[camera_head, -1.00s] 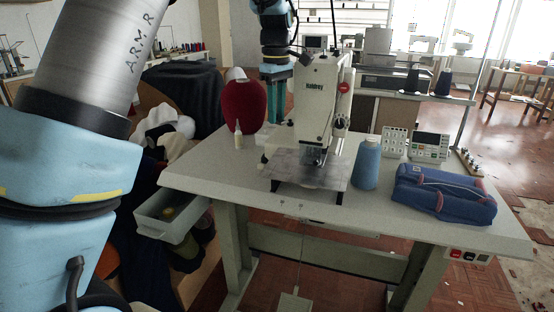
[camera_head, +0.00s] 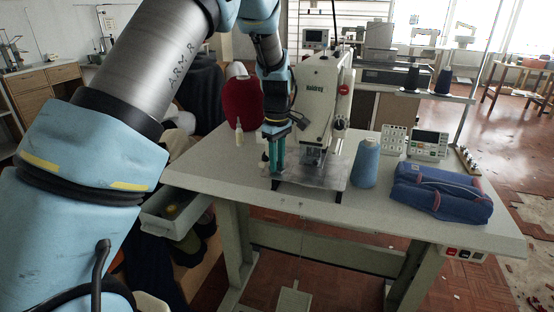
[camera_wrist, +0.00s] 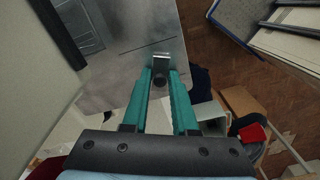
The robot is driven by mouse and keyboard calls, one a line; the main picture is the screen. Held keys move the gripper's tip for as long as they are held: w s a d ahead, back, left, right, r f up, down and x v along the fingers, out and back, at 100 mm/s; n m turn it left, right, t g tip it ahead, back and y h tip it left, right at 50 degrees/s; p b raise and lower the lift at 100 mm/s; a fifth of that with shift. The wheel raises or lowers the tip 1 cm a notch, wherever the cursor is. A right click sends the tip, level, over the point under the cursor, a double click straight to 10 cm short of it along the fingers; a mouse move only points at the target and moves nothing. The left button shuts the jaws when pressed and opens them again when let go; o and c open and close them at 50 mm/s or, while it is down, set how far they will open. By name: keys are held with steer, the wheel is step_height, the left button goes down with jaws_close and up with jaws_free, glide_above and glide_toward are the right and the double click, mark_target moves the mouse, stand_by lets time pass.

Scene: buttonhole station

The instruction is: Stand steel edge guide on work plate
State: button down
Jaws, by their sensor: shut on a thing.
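My gripper (camera_head: 277,170) has two teal fingers pointing down at the left part of the sewing machine's work plate (camera_head: 325,181). In the wrist view the fingers (camera_wrist: 161,74) are shut on the steel edge guide (camera_wrist: 161,57), a small bright metal piece showing at the tips with a dark round part just behind it. The grey work plate (camera_wrist: 140,22) lies beneath and beyond the tips. The guide is near the plate's edge in that view; I cannot tell whether it touches the plate. In the head view the fingers hide the guide.
The white sewing machine (camera_head: 318,95) stands close right of my gripper. A blue thread cone (camera_head: 365,163) and blue pouch (camera_head: 440,192) stand right. The table's front (camera_head: 390,215) is clear.

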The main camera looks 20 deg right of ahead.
steer(key=shift+f, duration=0.15)
steer(key=c, duration=0.7)
jaws_free()
step_height(320, 180, up, 12)
steer(key=b, duration=0.2)
steer(key=w+a+f+m, duration=0.1)
steer(key=a+f+m, duration=0.1)
steer(key=a, duration=1.7)
steer(key=s+a+f+m, duration=0.2)
steer(key=s+a, duration=0.4)
steer(key=a, duration=0.3)
steer(key=s+a+f+m+t, duration=0.1)
steer(key=s+a+f+m, duration=0.1)
steer(key=s+a, duration=0.4)
steer(key=a+f, duration=0.1)
steer(key=a, duration=0.1)
steer(key=shift+a+t, duration=0.3)
steer(key=shift+a, duration=0.05)
